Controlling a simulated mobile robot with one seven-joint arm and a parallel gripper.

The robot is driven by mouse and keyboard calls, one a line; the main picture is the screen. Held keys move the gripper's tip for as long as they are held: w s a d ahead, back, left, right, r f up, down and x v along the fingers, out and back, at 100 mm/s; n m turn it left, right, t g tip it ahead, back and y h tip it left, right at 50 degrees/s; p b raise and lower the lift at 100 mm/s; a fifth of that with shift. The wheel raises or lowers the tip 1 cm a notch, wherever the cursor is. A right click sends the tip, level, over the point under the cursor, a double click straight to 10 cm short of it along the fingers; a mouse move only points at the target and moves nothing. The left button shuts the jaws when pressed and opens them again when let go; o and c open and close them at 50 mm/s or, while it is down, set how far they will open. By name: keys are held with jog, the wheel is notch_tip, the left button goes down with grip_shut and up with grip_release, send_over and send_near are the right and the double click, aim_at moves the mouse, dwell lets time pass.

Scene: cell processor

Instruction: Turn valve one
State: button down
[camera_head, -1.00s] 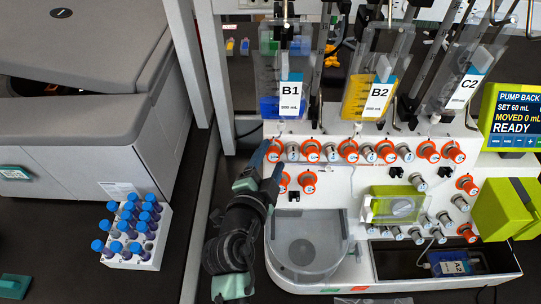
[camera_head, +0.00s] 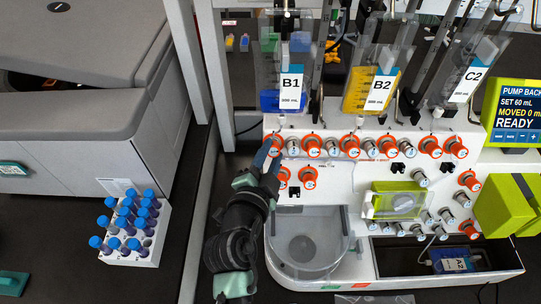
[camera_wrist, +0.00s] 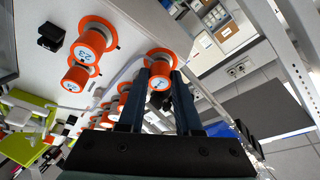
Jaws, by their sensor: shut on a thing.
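Valve one is the orange knob (camera_head: 274,147) at the left end of the upper valve row on the white processor panel (camera_head: 345,194). In the wrist view this orange knob (camera_wrist: 160,62), with a "1" on its light face, sits between my two dark blue fingers. My gripper (camera_head: 271,155) reaches it from the lower left in the head view, and it also shows in the wrist view (camera_wrist: 159,92). It is shut on the knob. The fingers partly hide the knob, so its exact turn angle is hard to tell.
More orange and grey valves (camera_head: 349,146) stand close to the right, with two orange knobs (camera_head: 308,177) just below. Bags B1 (camera_head: 284,100), B2 (camera_head: 372,92) and C2 hang above. A clear basin (camera_head: 305,240) is below. A rack of blue-capped tubes (camera_head: 148,262) stands at left.

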jog(key=shift+n, duration=0.3)
jog(key=c, duration=0.6)
grip_release()
jog(key=shift+s, duration=0.15)
jog(key=shift+s+a, duration=0.15)
jog(key=shift+s, duration=0.15)
jog(key=b+v, duration=0.5)
jog(key=v, duration=0.7)
jog(key=shift+s, duration=0.1)
